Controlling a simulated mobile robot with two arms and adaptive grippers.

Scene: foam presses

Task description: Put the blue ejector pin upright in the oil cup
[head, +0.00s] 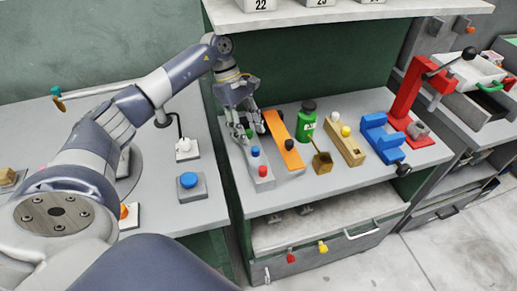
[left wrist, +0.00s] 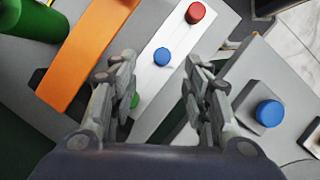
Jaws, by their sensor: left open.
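The blue ejector pin (head: 255,151) stands in a pale grey rack (head: 264,184), between a red pin (head: 263,170) and my left gripper. In the left wrist view the blue pin (left wrist: 161,57) shows its round top just beyond the open fingers, with the red pin (left wrist: 196,13) farther off and a green pin (left wrist: 134,100) near the left finger. My left gripper (head: 246,134) is open and empty above the rack's far end; its fingers (left wrist: 156,80) do not touch the blue pin. A brown square cup (head: 322,164), possibly the oil cup, has a stick leaning in it. My right gripper is out of view.
An orange bar (head: 283,140) with a black knob lies right of the rack. Beyond stand a green bottle (head: 307,122), a wooden block (head: 344,142) with white and yellow knobs, a blue fixture (head: 381,138) and a red press (head: 406,95). A blue button (head: 189,180) sits on the left bench.

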